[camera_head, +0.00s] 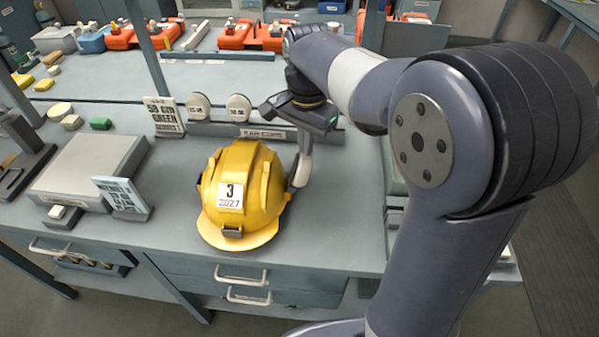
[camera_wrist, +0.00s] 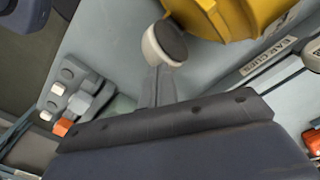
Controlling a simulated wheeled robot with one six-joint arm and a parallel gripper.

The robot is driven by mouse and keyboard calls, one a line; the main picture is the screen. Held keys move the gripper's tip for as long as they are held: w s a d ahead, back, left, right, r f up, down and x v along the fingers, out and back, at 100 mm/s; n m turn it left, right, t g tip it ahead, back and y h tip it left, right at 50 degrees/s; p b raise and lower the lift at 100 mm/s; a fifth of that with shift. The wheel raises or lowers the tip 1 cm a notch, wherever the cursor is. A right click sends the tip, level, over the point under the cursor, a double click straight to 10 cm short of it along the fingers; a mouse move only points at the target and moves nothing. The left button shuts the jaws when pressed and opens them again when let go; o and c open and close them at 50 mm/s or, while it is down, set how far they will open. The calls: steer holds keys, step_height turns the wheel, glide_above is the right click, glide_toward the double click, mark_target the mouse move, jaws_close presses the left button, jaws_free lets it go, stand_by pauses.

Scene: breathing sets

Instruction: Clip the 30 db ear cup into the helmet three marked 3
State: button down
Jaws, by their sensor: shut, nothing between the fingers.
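The yellow helmet (camera_head: 240,195) with a white "3" plate sits upright near the front of the bench. Its yellow edge also shows in the wrist view (camera_wrist: 235,14). A pale ear cup with a dark pad (camera_wrist: 165,43) is close beside the helmet, on a grey stem. It shows at the helmet's right side in the head view (camera_head: 301,172); I cannot read its rating. My gripper (camera_head: 303,122) is above the cup and is shut. The stem runs up to the gripper body; fingertips and any contact are hidden. I cannot tell if the cup is clipped in.
Two white ear cups, at left (camera_head: 199,107) and right (camera_head: 238,107), stand on the "EAR CUPS" rack (camera_head: 262,133) behind the helmet. Signs (camera_head: 163,116) and (camera_head: 121,195) stand left of it. A grey platform (camera_head: 90,165) takes the left side. Bench front before the helmet is clear.

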steer(key=shift+f+b, duration=0.35)
steer(key=shift+f, duration=0.4)
stand_by(0.4)
steer(key=shift+r, duration=0.1)
step_height(320, 180, up, 7)
steer(key=p, duration=0.6)
steer(key=shift+p, duration=0.35)
step_height(320, 180, down, 7)
steer(key=b, duration=0.6)
steer(key=shift+b, duration=0.4)
steer(key=shift+r, duration=0.1)
